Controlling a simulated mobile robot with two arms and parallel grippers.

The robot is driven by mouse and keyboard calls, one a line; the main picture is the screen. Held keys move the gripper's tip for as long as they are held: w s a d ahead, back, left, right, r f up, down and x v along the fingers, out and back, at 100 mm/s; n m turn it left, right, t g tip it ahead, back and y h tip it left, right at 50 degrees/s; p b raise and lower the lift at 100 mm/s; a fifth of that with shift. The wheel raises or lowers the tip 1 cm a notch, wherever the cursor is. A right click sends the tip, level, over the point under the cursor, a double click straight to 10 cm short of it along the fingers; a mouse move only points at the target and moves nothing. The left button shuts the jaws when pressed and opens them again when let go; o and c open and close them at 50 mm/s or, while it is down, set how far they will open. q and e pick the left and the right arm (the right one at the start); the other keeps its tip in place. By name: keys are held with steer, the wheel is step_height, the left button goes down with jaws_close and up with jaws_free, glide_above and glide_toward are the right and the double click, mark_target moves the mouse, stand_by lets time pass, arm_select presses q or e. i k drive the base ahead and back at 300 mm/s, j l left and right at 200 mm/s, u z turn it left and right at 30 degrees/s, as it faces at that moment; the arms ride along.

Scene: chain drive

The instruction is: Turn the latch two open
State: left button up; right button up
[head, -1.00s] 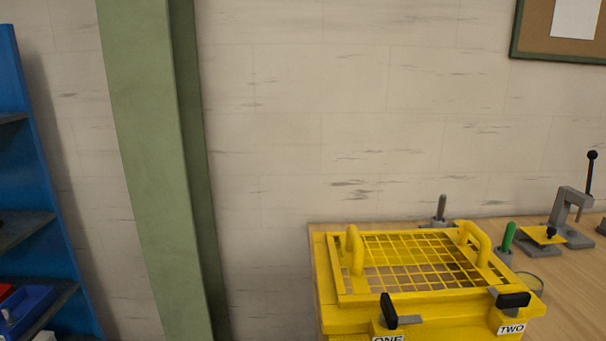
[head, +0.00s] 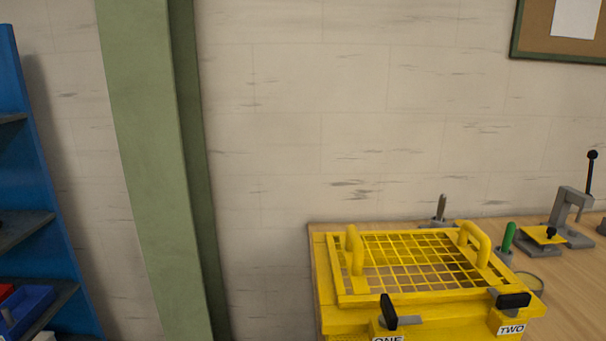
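The yellow guard box (head: 330,296) stands on the wooden bench at the lower right, with a mesh lid (head: 415,262) lying flat and two yellow handles on it. Latch two (head: 513,300) is a black knob on a grey plate at the box's front right corner, above the label TWO (head: 511,329). Its black knob lies roughly level. Latch one (head: 388,312) is at the front left, above the partly cut-off label ONE (head: 388,339). Its black knob stands tilted upright, with a grey tab to its right. Neither of my grippers is in view.
Behind and right of the box on the bench (head: 560,280) are a grey post (head: 441,208), a green-handled tool (head: 508,238), a round dish (head: 530,281) and a grey lever press (head: 563,220). A blue shelf (head: 45,200) stands at the far left, a green column (head: 155,170) beside it.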

mark_target(509, 304)
steer(key=z, duration=1.25)
